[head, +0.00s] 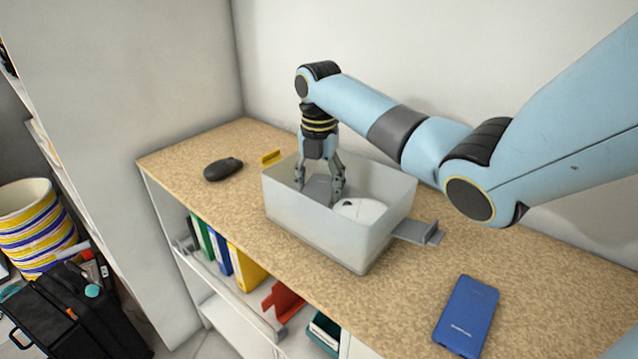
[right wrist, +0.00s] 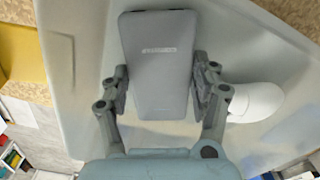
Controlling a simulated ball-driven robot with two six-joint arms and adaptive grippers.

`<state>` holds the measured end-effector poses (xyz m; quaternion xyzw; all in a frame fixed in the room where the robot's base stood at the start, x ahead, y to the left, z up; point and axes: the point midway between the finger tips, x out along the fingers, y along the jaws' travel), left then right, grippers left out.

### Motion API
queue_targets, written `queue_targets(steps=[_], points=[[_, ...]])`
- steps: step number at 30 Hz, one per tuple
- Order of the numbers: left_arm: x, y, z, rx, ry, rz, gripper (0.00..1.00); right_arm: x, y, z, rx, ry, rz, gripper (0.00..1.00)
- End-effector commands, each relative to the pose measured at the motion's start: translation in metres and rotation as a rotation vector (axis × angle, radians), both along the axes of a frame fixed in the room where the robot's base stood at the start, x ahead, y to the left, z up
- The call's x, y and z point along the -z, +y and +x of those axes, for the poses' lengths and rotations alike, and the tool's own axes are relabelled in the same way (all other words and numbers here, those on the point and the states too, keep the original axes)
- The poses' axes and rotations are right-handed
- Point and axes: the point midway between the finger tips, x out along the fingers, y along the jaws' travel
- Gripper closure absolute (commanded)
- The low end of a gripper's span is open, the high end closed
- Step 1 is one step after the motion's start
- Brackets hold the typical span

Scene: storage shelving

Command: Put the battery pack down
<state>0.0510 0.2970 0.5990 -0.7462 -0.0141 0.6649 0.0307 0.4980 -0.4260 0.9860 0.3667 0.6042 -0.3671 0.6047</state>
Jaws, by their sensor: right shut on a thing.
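The grey battery pack (right wrist: 158,75), a flat slab with rounded corners and faint lettering, is between the fingers of my right gripper (right wrist: 160,88) in the right wrist view. In the head view my right gripper (head: 320,190) points down into a pale, open-topped bin (head: 320,233) on the shelf top. The grey pack (head: 318,187) shows between its fingers, inside the bin walls. I cannot tell whether the pack touches the bin floor. A white rounded object (head: 360,209) is in the bin to the right of the gripper. My left gripper is out of view.
A dark computer mouse (head: 223,169) lies left of the bin. A blue slab with lettering (head: 466,316) lies at the front right. A grey bracket-like piece (head: 418,232) is at the bin's right side, a yellow one (head: 271,157) behind its left. Shelf top between bin and blue slab is clear.

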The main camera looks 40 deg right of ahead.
Motion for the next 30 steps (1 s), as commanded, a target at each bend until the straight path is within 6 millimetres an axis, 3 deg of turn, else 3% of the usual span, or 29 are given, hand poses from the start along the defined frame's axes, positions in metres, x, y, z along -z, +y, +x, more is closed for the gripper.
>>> queue_targets(steps=[5, 6, 8, 16, 20, 30], points=[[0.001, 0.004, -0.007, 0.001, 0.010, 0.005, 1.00, 0.002, 0.000, 0.000, 0.000, 0.000, 0.000, 0.79], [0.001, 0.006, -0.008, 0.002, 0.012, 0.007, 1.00, 0.002, 0.000, 0.000, 0.001, 0.001, 0.000, 0.35], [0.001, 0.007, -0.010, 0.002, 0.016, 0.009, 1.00, 0.002, 0.000, 0.000, 0.001, 0.001, 0.000, 0.28], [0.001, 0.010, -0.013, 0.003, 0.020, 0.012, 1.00, 0.001, 0.000, 0.000, 0.000, 0.000, 0.000, 0.28], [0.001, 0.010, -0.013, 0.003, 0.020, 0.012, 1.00, -0.010, -0.001, 0.001, 0.001, -0.002, -0.002, 0.28], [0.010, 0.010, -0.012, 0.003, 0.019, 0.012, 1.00, -0.082, -0.001, 0.001, 0.000, -0.004, -0.001, 0.28]])
